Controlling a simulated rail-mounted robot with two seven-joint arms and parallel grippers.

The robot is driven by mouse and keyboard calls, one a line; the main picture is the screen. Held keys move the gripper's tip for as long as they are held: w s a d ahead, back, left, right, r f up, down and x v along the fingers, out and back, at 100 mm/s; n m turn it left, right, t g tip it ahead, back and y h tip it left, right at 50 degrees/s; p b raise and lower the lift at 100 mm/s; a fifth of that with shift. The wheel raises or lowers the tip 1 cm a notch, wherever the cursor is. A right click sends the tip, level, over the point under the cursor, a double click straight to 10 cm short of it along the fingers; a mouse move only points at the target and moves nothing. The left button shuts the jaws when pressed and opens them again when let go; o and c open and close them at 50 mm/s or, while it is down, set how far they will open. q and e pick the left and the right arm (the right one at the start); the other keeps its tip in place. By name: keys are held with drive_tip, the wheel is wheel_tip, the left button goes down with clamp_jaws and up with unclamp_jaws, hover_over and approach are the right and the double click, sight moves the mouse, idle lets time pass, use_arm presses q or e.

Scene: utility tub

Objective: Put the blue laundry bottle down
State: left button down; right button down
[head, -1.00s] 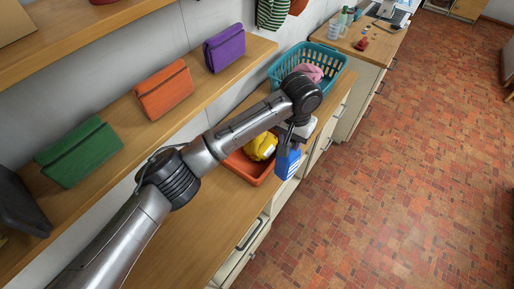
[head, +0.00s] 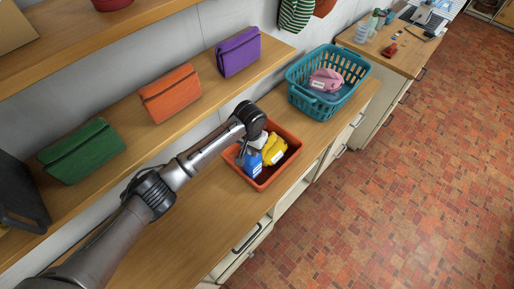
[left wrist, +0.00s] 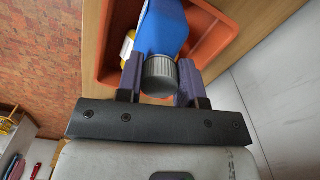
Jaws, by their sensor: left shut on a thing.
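The blue laundry bottle (head: 254,164) is in or just above the orange tub (head: 265,186), at its left side, beside a yellow bottle (head: 274,149). My left gripper (head: 243,153) is over the tub's left part. In the left wrist view, its fingers (left wrist: 161,82) are shut around the grey cap of the blue bottle (left wrist: 163,28), with the orange tub (left wrist: 222,22) behind. I cannot tell whether the bottle's base touches the tub floor. My right gripper is in neither view.
A teal basket (head: 296,92) with a pink item (head: 325,80) stands behind the tub on the counter. A shelf with green, orange (head: 170,93) and purple pouches runs along the wall. The counter (head: 205,215) in front of the tub is clear.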

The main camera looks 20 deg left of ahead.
use_arm(q)
drive_tip(key=shift+f, duration=1.3)
drive_tip(key=c, duration=0.8)
unclamp_jaws()
drive_tip(key=shift+f, duration=0.15)
drive_tip(key=shift+o, duration=0.2)
wheel_tip(320, 180, up, 5)
drive_tip(key=shift+f, duration=0.15)
drive_tip(key=shift+r, duration=0.55)
